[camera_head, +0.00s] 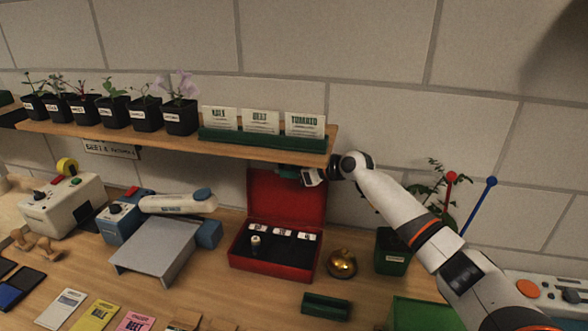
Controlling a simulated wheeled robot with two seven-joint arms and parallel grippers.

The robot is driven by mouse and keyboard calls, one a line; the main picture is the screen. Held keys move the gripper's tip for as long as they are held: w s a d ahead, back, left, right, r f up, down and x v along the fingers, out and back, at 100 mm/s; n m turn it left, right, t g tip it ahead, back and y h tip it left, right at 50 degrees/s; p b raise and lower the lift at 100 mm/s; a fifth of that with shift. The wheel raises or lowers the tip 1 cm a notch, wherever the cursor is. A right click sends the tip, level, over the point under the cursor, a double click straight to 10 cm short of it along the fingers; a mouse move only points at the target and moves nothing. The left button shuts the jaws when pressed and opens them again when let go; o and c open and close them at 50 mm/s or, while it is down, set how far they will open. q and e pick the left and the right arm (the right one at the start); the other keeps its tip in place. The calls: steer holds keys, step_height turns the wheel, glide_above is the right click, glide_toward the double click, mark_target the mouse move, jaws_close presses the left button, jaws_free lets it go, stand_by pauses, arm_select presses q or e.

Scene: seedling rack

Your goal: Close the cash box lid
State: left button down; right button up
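The red cash box (233,262) stands on the wooden counter in the middle of the head view. Its red lid (265,197) is open and stands upright at the back. Inside is a dark tray with a few white labelled pieces and a small pale roll. My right gripper (290,172) is at the top of the lid, just under the shelf. Its arm comes in from the right. The fingers are small and dark here, so I cannot tell whether they are open or touch the lid. My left gripper is not in view.
A wooden shelf (180,145) with potted seedlings and a green seed-packet holder (262,139) hangs just above the lid. A gold bell (342,263) and a potted plant (392,252) stand right of the box. A grey-topped scale (158,247) stands to its left.

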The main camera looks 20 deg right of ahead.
jaws_close()
steer(key=shift+s, duration=0.1)
